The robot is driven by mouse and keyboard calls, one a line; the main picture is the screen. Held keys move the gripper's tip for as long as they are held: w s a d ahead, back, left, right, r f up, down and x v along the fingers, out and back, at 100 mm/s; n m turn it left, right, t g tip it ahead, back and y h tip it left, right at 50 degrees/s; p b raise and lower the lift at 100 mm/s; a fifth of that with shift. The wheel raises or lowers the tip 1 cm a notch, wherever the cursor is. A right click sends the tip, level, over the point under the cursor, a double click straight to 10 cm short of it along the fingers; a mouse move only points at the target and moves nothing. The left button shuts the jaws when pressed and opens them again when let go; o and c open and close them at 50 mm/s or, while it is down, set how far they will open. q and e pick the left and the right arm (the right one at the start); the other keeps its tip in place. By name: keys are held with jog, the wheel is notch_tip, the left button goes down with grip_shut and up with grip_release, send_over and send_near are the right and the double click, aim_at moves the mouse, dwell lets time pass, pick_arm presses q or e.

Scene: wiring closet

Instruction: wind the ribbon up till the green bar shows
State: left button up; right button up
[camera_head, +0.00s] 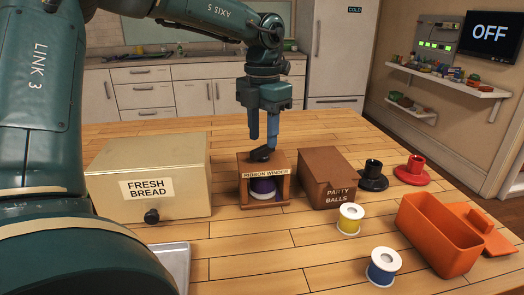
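The ribbon winder (283,190) is a small brown wooden box with an open front and a "RIBBON WINDER" label, standing on the wooden table. A purple spool of ribbon (262,186) shows inside it. A black crank or knob (260,154) sits on its top. My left gripper (263,142) points down just above the winder, its two blue fingers apart with a gap between them. The fingertips are close to the black knob; I cannot tell whether they touch it. No green bar can be made out on the winder. My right gripper is out of view.
A "FRESH BREAD" box (190,165) stands left of the winder and a "PARTY BALLS" box (325,165) right. Yellow (350,220) and blue (383,267) spools, black (373,176) and red (412,171) stands, and an orange box (432,238) lie further right. A wall screen (489,32) reads "OFF".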

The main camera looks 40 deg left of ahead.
aim_at(263, 153)
pick_arm(q)
jog(key=shift+f, duration=0.1)
jog(key=shift+f+b, duration=0.95)
jog(key=shift+f, duration=0.3)
grip_shut()
